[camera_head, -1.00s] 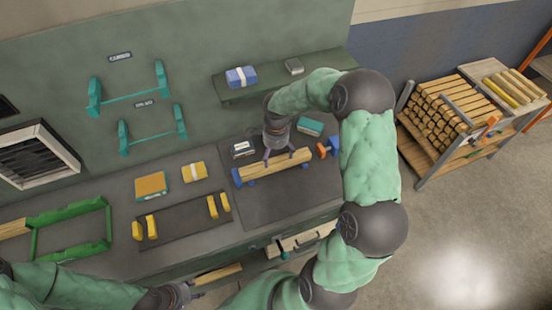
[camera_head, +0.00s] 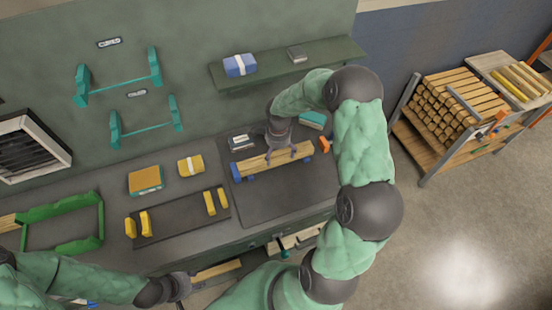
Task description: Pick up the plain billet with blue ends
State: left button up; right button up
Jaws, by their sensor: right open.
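A plain wooden billet (camera_head: 255,166) lies lengthwise on the dark right-hand mat (camera_head: 275,201), with blue pieces (camera_head: 236,173) at its ends. I cannot tell whether the blue belongs to the billet or to supports under it. My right gripper (camera_head: 281,157) points down over the billet's middle with its fingers spread, open. Whether the fingers touch the wood is unclear. My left gripper (camera_head: 182,286) is low in the view, in front of the bench and away from the billet; its fingers do not show clearly.
A left mat (camera_head: 178,219) holds several yellow blocks (camera_head: 145,223). A green frame (camera_head: 62,247) stands farther left. Orange (camera_head: 145,180) and yellow (camera_head: 190,165) packets lie behind. A wall shelf (camera_head: 275,71) is above the mat. A rack of billets (camera_head: 440,112) stands right.

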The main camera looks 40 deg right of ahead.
aim_at(277, 157)
jog(key=f, duration=0.4)
jog(key=shift+w+a+f, duration=0.1)
jog(key=shift+a, duration=0.1)
jog(key=shift+c, duration=0.3)
jog(key=c, duration=1.6)
